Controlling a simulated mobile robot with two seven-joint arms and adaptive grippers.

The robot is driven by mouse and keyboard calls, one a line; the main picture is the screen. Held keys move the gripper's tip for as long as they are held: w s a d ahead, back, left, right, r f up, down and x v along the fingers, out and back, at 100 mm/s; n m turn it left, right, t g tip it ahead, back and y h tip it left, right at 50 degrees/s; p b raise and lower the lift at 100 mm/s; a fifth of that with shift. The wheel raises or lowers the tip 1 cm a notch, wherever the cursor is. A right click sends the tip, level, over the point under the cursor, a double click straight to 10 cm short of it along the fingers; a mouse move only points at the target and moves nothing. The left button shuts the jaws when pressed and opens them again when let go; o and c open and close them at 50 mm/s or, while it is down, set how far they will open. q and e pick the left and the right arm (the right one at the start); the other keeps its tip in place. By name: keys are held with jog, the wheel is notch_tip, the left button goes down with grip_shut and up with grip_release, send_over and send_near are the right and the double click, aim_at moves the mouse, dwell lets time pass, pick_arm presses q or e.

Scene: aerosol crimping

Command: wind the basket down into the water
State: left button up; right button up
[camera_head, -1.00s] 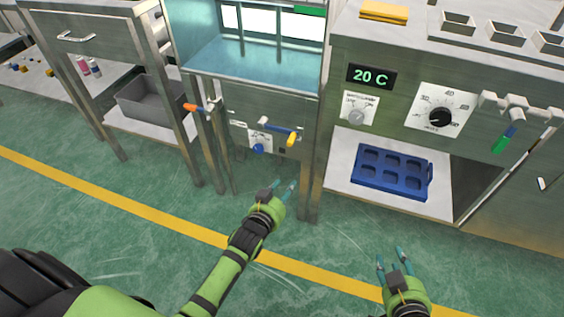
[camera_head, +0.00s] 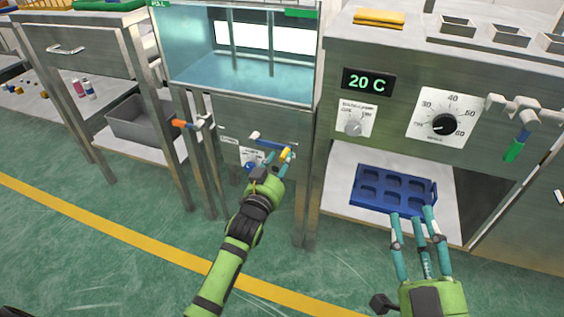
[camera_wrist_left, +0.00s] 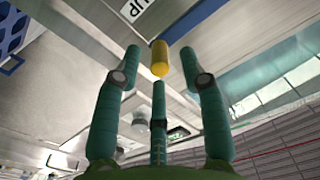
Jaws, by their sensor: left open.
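The water bath (camera_head: 240,75) is a glass-fronted tank with blue-green water at the centre back. Below it, on the steel front panel, is a crank with a blue arm and a yellow handle (camera_head: 286,154). My left gripper (camera_head: 275,159) is at the crank, its fingers partly hidden by the hand. In the left wrist view the yellow handle (camera_wrist_left: 160,58) stands between and just beyond the spread, open fingers. My right gripper (camera_head: 413,214) is open and empty, in front of the right cabinet's shelf. I cannot make out the basket.
The right cabinet has a 20 C display (camera_head: 368,82), a black dial (camera_head: 444,124), a green-handled valve (camera_head: 515,148) and a blue tray (camera_head: 394,188) on its shelf. An orange-handled valve (camera_head: 181,123) sticks out left of the crank. A grey bin (camera_head: 140,118) is farther left.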

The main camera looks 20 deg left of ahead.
pick_arm(q)
jog(key=shift+w, duration=0.85)
pick_arm(e)
jog(key=shift+s+a+r+n+t+y, duration=0.15)
jog(key=shift+s+r+t+y, duration=0.15)
jog(key=shift+r, duration=0.25)
jog(key=shift+s+a+r+n+t+y, duration=0.15)
jog(key=shift+s+r+t, duration=0.15)
jog(key=shift+r, duration=0.25)
jog(key=shift+s+a+r+n+t+y, duration=0.1)
jog(key=shift+s+r+t+y, duration=0.2)
jog(key=shift+r, duration=0.25)
pick_arm(q)
grip_shut()
jog(key=shift+w+r, duration=0.1)
jog(key=shift+r, duration=0.05)
